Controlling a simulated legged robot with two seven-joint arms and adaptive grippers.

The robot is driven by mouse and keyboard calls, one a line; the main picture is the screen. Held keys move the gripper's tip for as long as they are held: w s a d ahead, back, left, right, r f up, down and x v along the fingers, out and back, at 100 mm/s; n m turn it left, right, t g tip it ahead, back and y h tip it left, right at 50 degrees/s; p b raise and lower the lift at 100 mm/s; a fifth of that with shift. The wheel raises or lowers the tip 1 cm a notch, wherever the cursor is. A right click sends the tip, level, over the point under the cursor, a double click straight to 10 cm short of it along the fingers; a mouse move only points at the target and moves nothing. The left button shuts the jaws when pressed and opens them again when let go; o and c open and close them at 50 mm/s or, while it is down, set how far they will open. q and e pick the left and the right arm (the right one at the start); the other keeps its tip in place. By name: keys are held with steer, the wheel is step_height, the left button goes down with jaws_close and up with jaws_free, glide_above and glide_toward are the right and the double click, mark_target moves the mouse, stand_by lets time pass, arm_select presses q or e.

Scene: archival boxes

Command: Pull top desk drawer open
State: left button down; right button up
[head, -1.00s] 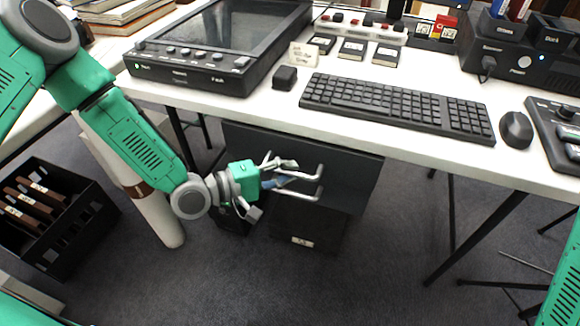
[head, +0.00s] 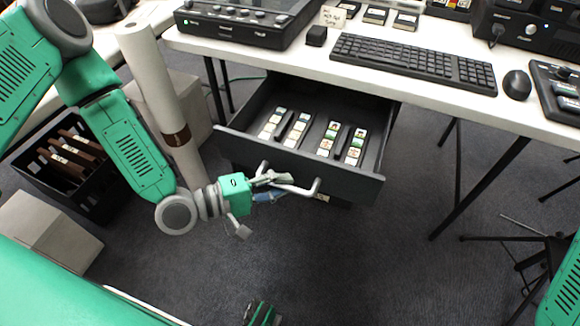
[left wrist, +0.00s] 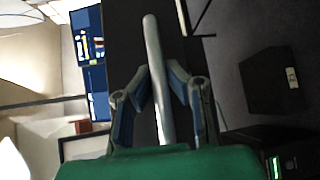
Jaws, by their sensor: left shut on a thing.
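The top desk drawer (head: 300,160) stands well out from under the white desk, its inside in view. It holds rows of small light-coloured items (head: 340,142) with dark dividers. Its pale bar handle (head: 306,190) is on the dark front panel. My left gripper (head: 281,183) is shut on this handle in front of the panel. In the left wrist view the handle (left wrist: 153,40) runs between the two fingers of the left gripper (left wrist: 160,72).
A keyboard (head: 412,62) and a mouse (head: 516,92) lie on the white desk (head: 470,101). A black crate (head: 52,150) and a cardboard box (head: 45,232) stand on the floor at left, near a pale roll (head: 165,95).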

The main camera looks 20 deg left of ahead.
arm_select(q)
steer(key=shift+s+a+f, duration=0.1)
steer(key=shift+s+a, duration=0.05)
steer(key=shift+s, duration=0.65)
steer(key=c, duration=1.6)
jaws_free()
steer(key=shift+o, duration=0.2)
steer(key=shift+a, duration=0.1)
steer(key=v, duration=1.2)
